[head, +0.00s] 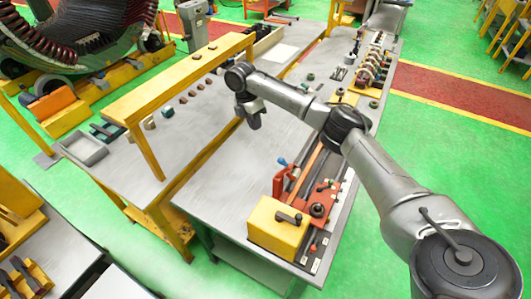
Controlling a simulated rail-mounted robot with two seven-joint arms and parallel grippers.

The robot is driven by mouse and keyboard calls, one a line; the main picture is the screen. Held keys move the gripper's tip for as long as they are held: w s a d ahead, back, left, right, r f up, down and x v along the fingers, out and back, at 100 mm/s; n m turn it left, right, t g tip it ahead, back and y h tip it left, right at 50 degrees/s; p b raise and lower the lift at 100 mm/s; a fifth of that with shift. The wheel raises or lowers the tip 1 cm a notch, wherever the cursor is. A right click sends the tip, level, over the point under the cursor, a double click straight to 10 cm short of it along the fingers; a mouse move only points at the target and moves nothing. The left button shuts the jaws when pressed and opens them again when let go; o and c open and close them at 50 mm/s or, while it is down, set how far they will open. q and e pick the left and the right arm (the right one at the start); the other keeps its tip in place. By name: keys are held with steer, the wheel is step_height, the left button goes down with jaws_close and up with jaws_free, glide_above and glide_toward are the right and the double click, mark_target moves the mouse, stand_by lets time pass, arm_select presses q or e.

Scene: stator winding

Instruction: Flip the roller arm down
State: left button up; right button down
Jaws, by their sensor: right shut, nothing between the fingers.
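My right arm reaches in from the right, and its gripper (254,122) hangs over the bare middle of the grey metal table. The gripper is shut and empty, apart from the bench device. The device (277,226) sits at the table's near right edge, with a yellow box at its near end and a long rail behind. A red bracket (280,182) with a blue-tipped lever (283,162) stands upright on it. I cannot tell for sure which part is the roller arm. My left gripper is out of view.
A yellow raised frame (185,82) stands on the left table, with small parts under it. A row of round parts (374,65) stands at the far right of the table. A large stator (75,30) is at the upper left. The table's middle is clear.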

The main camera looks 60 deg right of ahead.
steer(key=shift+s+a+n, duration=0.1)
steer(key=shift+s+n, duration=0.05)
steer(key=shift+n, duration=0.85)
steer(key=shift+s+a+n, duration=0.1)
steer(key=shift+s+n, duration=0.05)
steer(key=shift+n, duration=0.85)
steer(key=s+f+p, duration=0.3)
steer(key=s+f, duration=0.3)
steer(key=f, duration=0.4)
steer(key=shift+s+f, duration=0.2)
steer(key=shift+s, duration=0.2)
